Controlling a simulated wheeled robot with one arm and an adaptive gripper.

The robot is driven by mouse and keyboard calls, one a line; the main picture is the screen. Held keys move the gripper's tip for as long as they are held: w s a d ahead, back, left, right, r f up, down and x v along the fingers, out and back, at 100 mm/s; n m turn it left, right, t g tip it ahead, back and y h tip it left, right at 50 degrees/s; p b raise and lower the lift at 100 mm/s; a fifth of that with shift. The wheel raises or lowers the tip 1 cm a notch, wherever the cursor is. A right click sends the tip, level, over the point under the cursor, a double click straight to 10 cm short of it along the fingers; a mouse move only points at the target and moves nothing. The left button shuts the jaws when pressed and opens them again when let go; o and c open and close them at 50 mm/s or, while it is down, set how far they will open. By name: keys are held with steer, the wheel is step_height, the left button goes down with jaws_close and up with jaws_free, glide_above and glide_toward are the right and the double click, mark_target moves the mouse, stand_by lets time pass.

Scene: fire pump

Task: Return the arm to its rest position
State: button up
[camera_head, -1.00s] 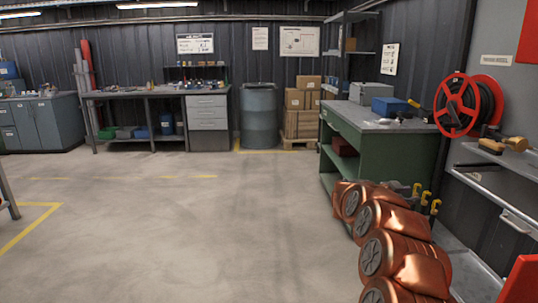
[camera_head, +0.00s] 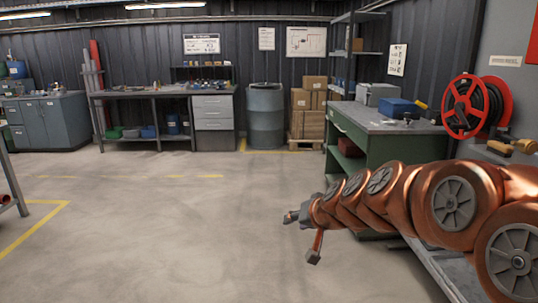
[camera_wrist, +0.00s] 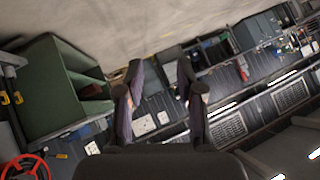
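My orange arm stretches in from the right in the head view, its links in a row across the front of the green bench. My gripper (camera_head: 302,236) is at the arm's left end, above the open floor. In the wrist view my gripper (camera_wrist: 158,70) shows two dark fingers standing apart, with nothing between them. The wrist picture is turned over, with the floor at the top.
The green bench (camera_head: 380,140) is behind my arm; it also shows in the wrist view (camera_wrist: 55,85). A red hose reel (camera_head: 466,107) is on the right. A grey drum (camera_head: 265,115) and boxes (camera_head: 309,100) stand at the back. The floor (camera_head: 160,230) at left is clear.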

steer(key=s+d+f+g+h, duration=0.2)
steer(key=s+d+f+g, duration=0.2)
steer(key=s, duration=1)
steer(key=s+d+f+g+h, duration=0.1)
steer(key=s+d+f+g, duration=0.25)
steer(key=s, duration=1.05)
steer(key=s+d+f+g+h, duration=0.2)
steer(key=s+d+f+g, duration=0.25)
steer(key=s, duration=0.95)
step_height(320, 180, up, 20)
steer(key=a+t+p, duration=0.1)
steer(key=p, duration=1.7)
steer(key=shift+w+f+n, duration=0.25)
steer(key=shift+n, duration=0.05)
steer(key=shift+w, duration=0.1)
